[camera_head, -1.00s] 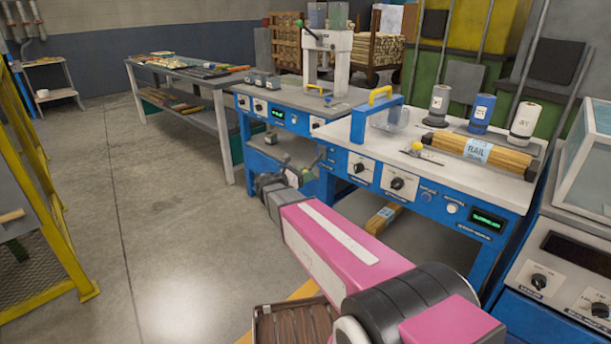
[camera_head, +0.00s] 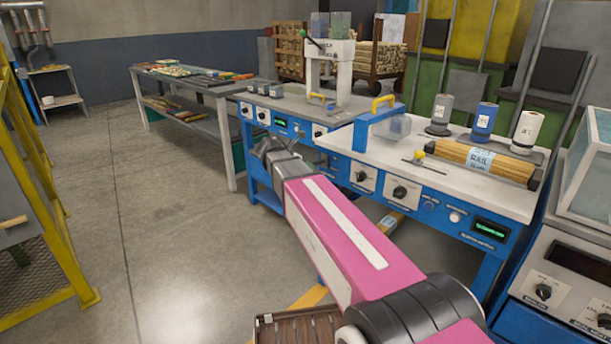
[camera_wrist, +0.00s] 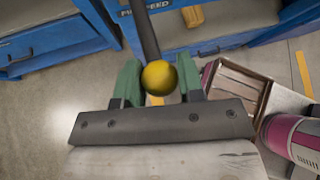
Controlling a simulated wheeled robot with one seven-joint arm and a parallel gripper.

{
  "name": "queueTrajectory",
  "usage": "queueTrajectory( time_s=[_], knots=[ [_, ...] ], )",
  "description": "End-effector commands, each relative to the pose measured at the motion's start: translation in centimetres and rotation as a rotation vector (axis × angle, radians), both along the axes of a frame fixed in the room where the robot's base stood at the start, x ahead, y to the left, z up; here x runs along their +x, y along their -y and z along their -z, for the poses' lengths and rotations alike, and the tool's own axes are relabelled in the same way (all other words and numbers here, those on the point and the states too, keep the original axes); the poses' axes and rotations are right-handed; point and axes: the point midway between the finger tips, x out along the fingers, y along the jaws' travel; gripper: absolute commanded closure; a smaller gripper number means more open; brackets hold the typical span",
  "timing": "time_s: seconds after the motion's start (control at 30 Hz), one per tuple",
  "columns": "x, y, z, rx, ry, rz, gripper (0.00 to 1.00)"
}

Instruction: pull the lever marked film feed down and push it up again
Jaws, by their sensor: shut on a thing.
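The film feed lever (camera_wrist: 148,38) is a dark rod ending in a yellow ball knob (camera_wrist: 160,77), seen in the wrist view. My gripper (camera_wrist: 158,68) has its green fingers on either side of the knob and is shut on it. A partly cut-off label ending in "FEED" (camera_wrist: 150,6) shows on the blue front above the rod. In the head view, my gripper end is by the front of the blue bench (camera_head: 262,190), left of the nearer console. The lever is hidden or too small to make out there.
A slatted wooden crate (camera_head: 298,330) stands low in front. The floor (camera_head: 180,230) to the left is clear.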

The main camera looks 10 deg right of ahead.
Motion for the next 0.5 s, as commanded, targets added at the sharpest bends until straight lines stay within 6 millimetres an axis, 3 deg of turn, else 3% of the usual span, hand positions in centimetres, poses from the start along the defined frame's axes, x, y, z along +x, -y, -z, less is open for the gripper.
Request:
queueTrajectory(
  time_s=[0.3, 0.5],
  knots=[
    [0.6, 0.6, -3.0, 0.202, -0.145, 0.001, 1.00],
    [0.8, 1.0, -4.0, 0.231, -0.169, 0.000, 1.00]
  ],
)
